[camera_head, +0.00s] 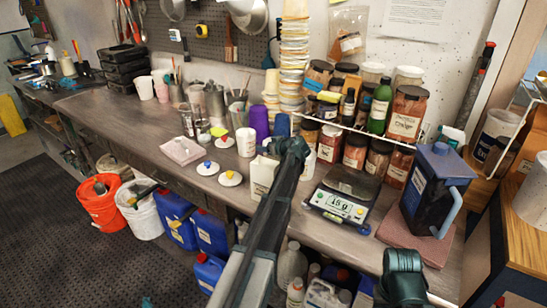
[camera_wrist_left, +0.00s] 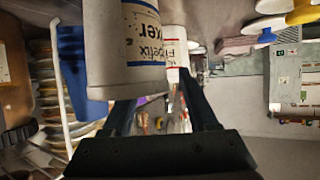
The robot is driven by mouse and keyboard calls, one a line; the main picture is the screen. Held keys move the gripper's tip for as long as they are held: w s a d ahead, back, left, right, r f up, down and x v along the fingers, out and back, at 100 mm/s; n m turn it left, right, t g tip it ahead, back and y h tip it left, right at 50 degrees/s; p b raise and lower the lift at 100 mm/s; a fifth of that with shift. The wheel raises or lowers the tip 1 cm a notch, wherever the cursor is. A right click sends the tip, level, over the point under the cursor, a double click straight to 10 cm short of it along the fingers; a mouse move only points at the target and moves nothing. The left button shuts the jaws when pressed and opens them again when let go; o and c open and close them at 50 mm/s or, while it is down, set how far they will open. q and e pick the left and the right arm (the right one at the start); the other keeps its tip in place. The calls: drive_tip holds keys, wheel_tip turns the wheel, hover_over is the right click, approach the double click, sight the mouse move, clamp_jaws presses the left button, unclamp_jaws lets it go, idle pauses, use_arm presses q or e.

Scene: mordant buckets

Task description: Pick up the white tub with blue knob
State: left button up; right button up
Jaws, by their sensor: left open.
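A low, round white piece with a blue knob (camera_head: 208,168) lies on the bench, left of my left gripper. It also shows at the upper right of the left wrist view (camera_wrist_left: 265,30). My left gripper (camera_head: 288,147) is open above the bench beside a white square-sided container (camera_head: 262,178). In the left wrist view, a large white labelled container (camera_wrist_left: 125,45) stands close in front of the left gripper (camera_wrist_left: 160,97), overlapping one finger; I cannot tell whether they touch.
A similar white piece with a yellow knob (camera_head: 230,179) lies close by. A labelled white cup (camera_head: 246,142) and purple cup (camera_head: 259,122) stand behind. The scale (camera_head: 340,198) and dark blue jug (camera_head: 432,185) stand right. The bench's left front is clear.

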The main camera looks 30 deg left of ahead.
use_arm(q)
clamp_jaws()
idle(1.3)
